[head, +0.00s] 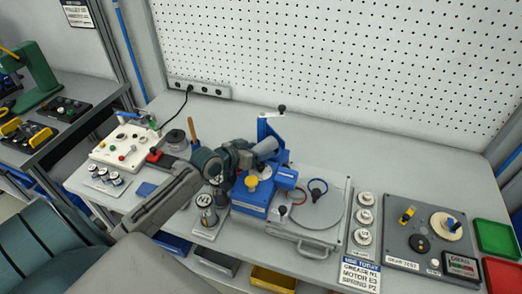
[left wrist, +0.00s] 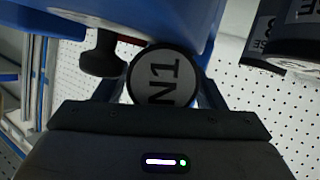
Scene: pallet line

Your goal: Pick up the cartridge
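The cartridge shows as a round grey end marked N1 (left wrist: 165,82) between the two fingers of my left gripper (left wrist: 163,100) in the left wrist view. The fingers lie against both sides of it, so the gripper looks shut on it. In the head view my left gripper (head: 242,158) is at the blue press-like device (head: 256,192), with a light grey cylinder (head: 266,147) at its tip. The cartridge's far end is hidden in the wrist view, and I cannot tell whether it touches the device. My right gripper is out of view.
Labelled canisters (head: 207,202) stand left of the device, under my arm. A white control box (head: 122,146) is further left. A grey tray with a round plate (head: 318,210), a grey test panel (head: 425,240) and a green bin (head: 497,238) lie right.

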